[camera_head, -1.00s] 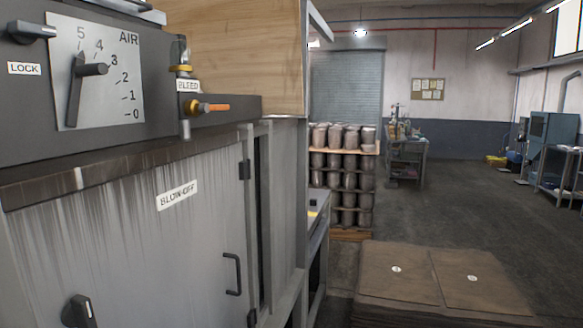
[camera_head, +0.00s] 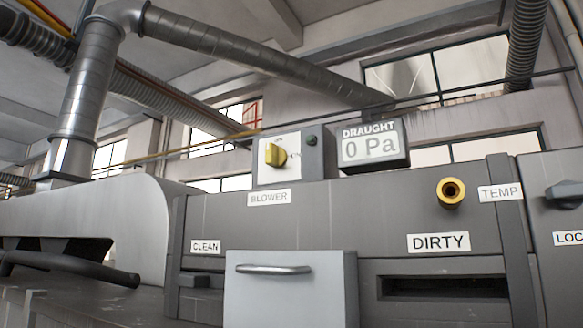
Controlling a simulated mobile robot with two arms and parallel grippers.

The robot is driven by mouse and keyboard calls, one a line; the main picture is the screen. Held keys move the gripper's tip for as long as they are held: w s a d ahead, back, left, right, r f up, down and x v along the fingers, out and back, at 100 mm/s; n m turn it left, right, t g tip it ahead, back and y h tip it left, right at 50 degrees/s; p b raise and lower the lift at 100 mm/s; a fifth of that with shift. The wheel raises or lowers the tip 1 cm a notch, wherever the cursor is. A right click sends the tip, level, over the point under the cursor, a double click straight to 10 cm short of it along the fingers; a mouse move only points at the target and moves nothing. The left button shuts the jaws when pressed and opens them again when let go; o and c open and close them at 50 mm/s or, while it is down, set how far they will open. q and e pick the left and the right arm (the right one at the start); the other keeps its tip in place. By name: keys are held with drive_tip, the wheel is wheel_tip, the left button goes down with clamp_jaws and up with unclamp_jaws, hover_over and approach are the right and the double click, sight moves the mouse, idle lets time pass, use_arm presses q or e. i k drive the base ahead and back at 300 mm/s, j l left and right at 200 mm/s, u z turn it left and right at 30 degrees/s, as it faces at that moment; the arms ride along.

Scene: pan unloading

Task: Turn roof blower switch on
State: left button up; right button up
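The roof blower switch is a yellow rotary knob (camera_head: 275,155) on a pale box with a dark side, standing on top of the grey machine. A label reading BLOWER (camera_head: 269,197) is below it on the machine's front. The knob's yellow grip looks roughly upright; the small marks around it are too small to read surely. A small dark green button or lamp (camera_head: 311,139) is on the box to its right. To the right a draught display (camera_head: 371,146) reads 0 Pa. Neither gripper is in view.
Below are a grey drawer front with a bar handle (camera_head: 274,269), a dark slot (camera_head: 443,288) and CLEAN and DIRTY labels. A brass port (camera_head: 451,192) is beside the TEMP label. A dark lever (camera_head: 565,194) is at the right edge. Metal ducts (camera_head: 240,50) run overhead.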

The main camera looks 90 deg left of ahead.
sight(276, 157)
drive_tip(key=u, duration=0.5)
drive_tip(key=k+u, duration=0.1)
drive_tip(key=u, duration=0.35)
drive_tip(key=j+u, duration=0.1)
drive_tip(key=u, duration=0.4)
drive_tip(key=k+u, duration=0.1)
drive_tip(key=u, duration=0.4)
drive_tip(key=j+u, duration=0.1)
drive_tip(key=u, duration=0.4)
